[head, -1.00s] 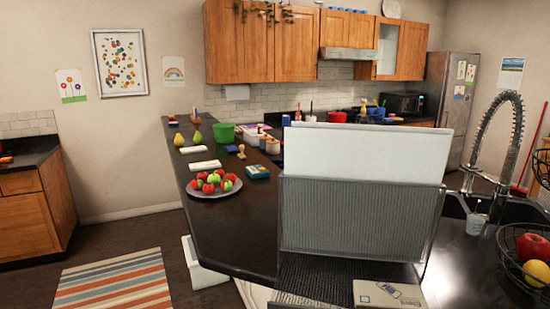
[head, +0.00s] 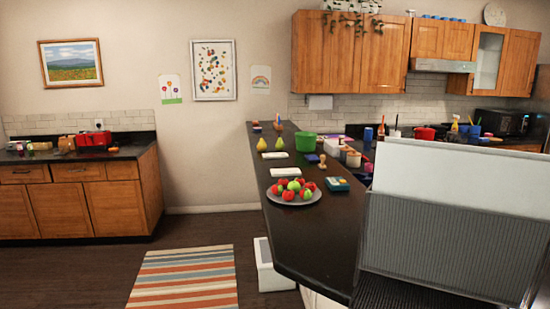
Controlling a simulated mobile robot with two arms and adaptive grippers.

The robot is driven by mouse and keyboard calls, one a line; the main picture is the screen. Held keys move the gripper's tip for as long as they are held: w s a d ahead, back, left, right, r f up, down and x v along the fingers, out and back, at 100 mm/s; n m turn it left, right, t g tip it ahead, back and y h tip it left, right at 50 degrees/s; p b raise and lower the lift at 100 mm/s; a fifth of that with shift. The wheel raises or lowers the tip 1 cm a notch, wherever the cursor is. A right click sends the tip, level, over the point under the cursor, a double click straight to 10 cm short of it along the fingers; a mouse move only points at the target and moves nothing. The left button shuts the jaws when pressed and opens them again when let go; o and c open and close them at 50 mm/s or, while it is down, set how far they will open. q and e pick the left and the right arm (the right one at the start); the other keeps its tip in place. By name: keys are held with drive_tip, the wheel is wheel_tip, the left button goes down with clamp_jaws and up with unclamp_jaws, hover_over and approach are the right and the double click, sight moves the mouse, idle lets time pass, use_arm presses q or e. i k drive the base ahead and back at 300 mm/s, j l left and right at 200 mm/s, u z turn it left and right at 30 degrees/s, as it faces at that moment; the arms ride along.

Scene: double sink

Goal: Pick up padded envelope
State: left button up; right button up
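I cannot make out a padded envelope for certain in the head view. Two small pale flat things lie on the dark counter (head: 318,236): a farther one (head: 275,155) and a nearer one (head: 285,172). They are too small to identify. Neither of my grippers is in view.
A plate of apples (head: 273,197), a teal box (head: 337,184), pears (head: 262,145) and a green container (head: 306,143) stand on the counter. A grey ribbed panel (head: 440,242) with a white panel (head: 460,180) blocks the right. Floor with a striped rug (head: 185,278) lies left.

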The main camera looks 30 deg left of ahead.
sight(273, 156)
drive_tip(key=i+j+u, duration=0.2)
drive_tip(key=j+u, duration=0.15)
drive_tip(key=i+j+u, duration=0.2)
drive_tip(key=j+u, duration=0.15)
drive_tip(key=j, duration=0.15)
drive_tip(key=i+j+u, duration=0.7)
drive_tip(key=i, duration=0.2)
drive_tip(key=i+j+u, duration=0.3)
drive_tip(key=i, duration=0.25)
drive_tip(key=l, duration=0.1)
